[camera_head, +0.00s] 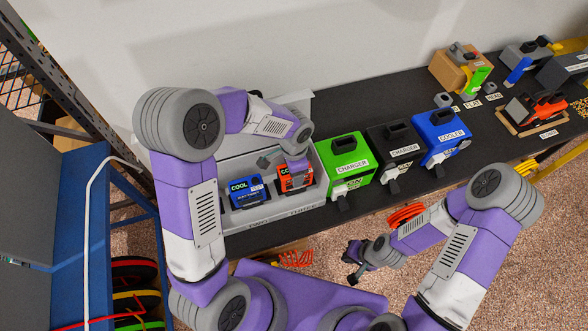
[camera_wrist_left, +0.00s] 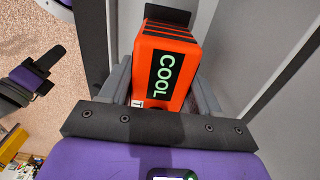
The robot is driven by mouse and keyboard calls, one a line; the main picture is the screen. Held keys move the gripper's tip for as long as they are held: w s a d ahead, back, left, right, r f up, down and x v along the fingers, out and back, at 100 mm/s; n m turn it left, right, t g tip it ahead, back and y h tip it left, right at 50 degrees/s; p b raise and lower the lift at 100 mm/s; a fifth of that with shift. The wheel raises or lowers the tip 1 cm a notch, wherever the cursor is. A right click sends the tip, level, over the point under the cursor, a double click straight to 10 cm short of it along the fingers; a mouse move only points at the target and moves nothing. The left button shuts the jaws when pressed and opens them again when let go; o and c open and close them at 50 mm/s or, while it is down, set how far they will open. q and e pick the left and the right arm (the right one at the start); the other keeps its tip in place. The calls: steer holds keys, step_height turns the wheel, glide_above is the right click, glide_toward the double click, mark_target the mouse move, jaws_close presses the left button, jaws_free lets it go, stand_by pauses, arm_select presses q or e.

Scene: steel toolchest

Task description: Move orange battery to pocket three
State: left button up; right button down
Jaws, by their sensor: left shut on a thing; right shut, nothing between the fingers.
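The orange battery (camera_head: 297,181), marked COOL, is at the right part of a grey tray (camera_head: 268,214). My left gripper (camera_head: 297,163) reaches down onto it from above. In the left wrist view the orange battery (camera_wrist_left: 166,62) sits between the two fingers of my left gripper (camera_wrist_left: 162,85), which are shut on it. I cannot tell whether it rests in the tray or is slightly raised. The arm hides part of the tray, and I cannot make out which pocket is number three. My right gripper (camera_head: 353,266) is shut and empty, over the floor in front of the bench.
A blue battery (camera_head: 243,190) stands in the tray, left of the orange one. A green charger (camera_head: 345,163), a black charger (camera_head: 391,149) and a blue cooler (camera_head: 440,136) stand right of the tray on the dark bench top (camera_head: 485,151). A blue rack (camera_head: 65,225) is at the left.

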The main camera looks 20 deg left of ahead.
arm_select(q)
steer(key=shift+f+b, duration=0.35)
steer(key=shift+f, duration=0.1)
steer(key=o, duration=1.6)
step_height(320, 180, up, 8)
steer(key=shift+f+p, duration=0.15)
steer(key=shift+p, duration=0.55)
